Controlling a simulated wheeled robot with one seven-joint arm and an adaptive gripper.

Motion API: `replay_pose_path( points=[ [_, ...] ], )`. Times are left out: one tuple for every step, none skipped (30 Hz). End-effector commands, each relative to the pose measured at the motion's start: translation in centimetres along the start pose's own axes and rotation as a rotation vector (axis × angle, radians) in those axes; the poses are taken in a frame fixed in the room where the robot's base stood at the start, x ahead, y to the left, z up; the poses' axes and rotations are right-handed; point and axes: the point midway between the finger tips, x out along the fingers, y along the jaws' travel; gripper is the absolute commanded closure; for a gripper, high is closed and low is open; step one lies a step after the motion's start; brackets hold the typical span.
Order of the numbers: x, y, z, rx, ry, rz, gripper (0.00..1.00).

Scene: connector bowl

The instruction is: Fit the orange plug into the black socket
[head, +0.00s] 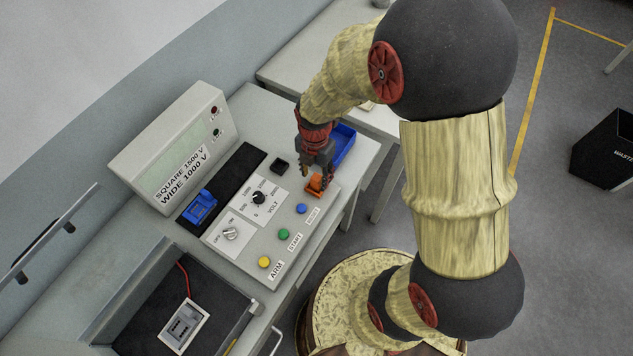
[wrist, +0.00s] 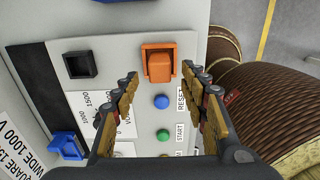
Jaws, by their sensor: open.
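The orange plug (head: 317,185) sits on the sloped grey panel at its right end, and it also shows in the wrist view (wrist: 158,65) between and beyond my fingertips. The black socket (head: 279,165) is a square block with a dark opening, to the left of the plug; it also shows in the wrist view (wrist: 80,65). My gripper (head: 316,170) is open and empty, close above the plug with its fingers pointing down. I cannot tell whether a finger touches it.
The panel carries a blue button (head: 302,208), green button (head: 284,234), yellow button (head: 264,262), and two dials. A blue connector (head: 199,207) stands on a black strip. A meter box (head: 168,150) rises behind. A blue bin (head: 343,144) lies beyond my gripper.

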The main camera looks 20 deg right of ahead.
Motion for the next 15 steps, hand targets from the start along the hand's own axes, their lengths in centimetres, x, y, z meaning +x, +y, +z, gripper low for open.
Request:
replay_pose_path(
  points=[
    [1.1, -0.1, -0.1, 0.000, 0.002, -0.003, 0.56],
    [1.5, -0.1, -0.1, 0.000, 0.003, -0.004, 0.56],
    [2.0, -0.1, -0.1, 0.000, 0.003, -0.003, 0.56],
    [2.3, 0.0, -0.1, 0.001, 0.002, -0.001, 0.56],
    [2.6, 0.0, 0.0, 0.001, 0.002, -0.001, 0.56],
    [2.9, 0.0, 0.0, 0.001, 0.002, -0.001, 0.56],
    [3.0, 0.0, 0.0, 0.001, 0.002, -0.001, 0.56],
    [3.2, 0.0, 0.0, 0.001, 0.002, 0.000, 0.56],
    [3.2, 0.0, 0.0, 0.001, 0.002, 0.000, 0.56],
    [3.2, 0.0, 0.0, 0.001, 0.002, 0.001, 0.56],
    [3.2, 0.0, 0.0, 0.001, 0.002, 0.001, 0.56],
    [3.2, 0.0, 0.0, 0.001, 0.002, 0.001, 0.56],
    [3.2, 0.0, 0.0, 0.001, 0.002, 0.001, 0.56],
    [3.2, 0.0, 0.0, 0.001, 0.002, 0.001, 0.56],
    [3.2, 0.0, 0.0, 0.001, 0.002, 0.001, 0.56]
  ],
)
